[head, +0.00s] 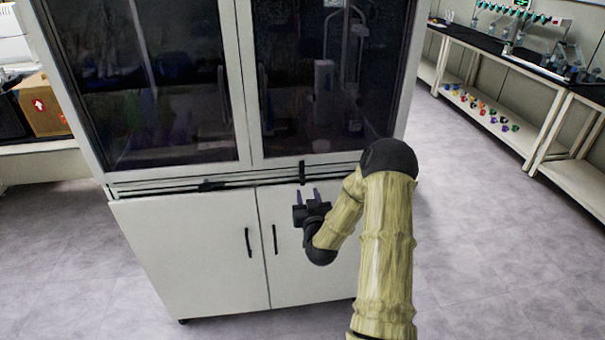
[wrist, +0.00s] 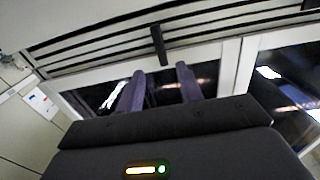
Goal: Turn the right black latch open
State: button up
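The right black latch (head: 302,172) is a short dark bar on the strip below the right glass door. It stands upright in the head view. In the wrist view the latch (wrist: 158,44) appears as a dark bar, its lower end between the lines of my two fingertips. My gripper (head: 307,193) is just below the latch in the head view, fingers pointing up toward the cabinet. In the wrist view its two purple-grey fingers (wrist: 160,71) are apart with nothing between them. I cannot tell whether a finger touches the latch.
The left black latch (head: 210,185) lies flat along the same strip. Two white lower doors (head: 187,255) with black handles are below. Dark glass doors (head: 325,85) are above. A lab bench (head: 500,50) stands at the right. The floor (head: 475,220) right of my arm is clear.

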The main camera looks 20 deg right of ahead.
aim_at(303, 177)
jog(key=p+x, duration=0.2)
jog(key=x, duration=0.9)
jog(key=shift+s, duration=0.1)
grip_shut()
